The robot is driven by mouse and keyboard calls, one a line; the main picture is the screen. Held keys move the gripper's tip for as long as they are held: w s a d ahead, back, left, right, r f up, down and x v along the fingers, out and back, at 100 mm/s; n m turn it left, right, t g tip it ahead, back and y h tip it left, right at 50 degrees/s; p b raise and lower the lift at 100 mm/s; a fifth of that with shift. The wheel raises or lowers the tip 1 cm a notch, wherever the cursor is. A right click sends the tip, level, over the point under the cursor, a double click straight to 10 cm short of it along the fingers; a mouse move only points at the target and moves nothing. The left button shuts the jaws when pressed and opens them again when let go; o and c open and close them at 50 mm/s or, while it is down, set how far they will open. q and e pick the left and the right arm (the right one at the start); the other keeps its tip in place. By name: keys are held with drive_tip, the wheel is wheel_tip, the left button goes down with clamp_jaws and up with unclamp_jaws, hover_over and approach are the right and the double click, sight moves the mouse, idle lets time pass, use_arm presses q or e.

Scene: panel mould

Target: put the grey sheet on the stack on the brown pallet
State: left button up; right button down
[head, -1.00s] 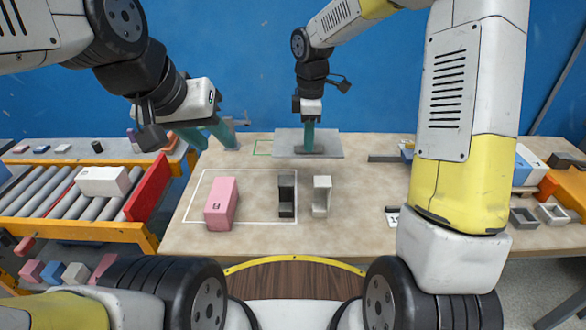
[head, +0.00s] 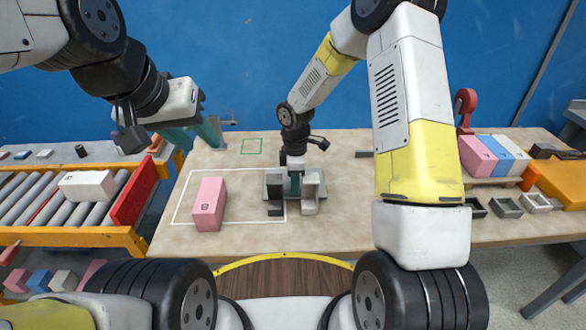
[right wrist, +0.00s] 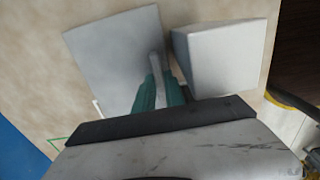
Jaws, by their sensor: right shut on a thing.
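The grey sheet (right wrist: 105,50) shows as a flat plate in the right wrist view. In the head view it is the grey surface (head: 269,180) behind and between two small blocks, partly hidden by my arm. My right gripper (head: 296,192) is shut on it from above; the teal fingers (right wrist: 158,92) close on a thin upright part. I cannot tell whether the sheet touches the table or the blocks. My left gripper (head: 197,138) is open and empty above the table's back left. I cannot make out the brown pallet or its stack.
A dark block (head: 275,207) and a light grey block (head: 309,206) stand close to my right gripper. A pink block (head: 208,203) stands inside a white outline. A roller conveyor (head: 45,200) is at the left. Pink, blue and white blocks (head: 495,155) stand at the right.

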drive_tip(key=shift+f, duration=0.2)
drive_tip(key=c, duration=1.4)
unclamp_jaws()
drive_tip(key=shift+f, duration=0.1)
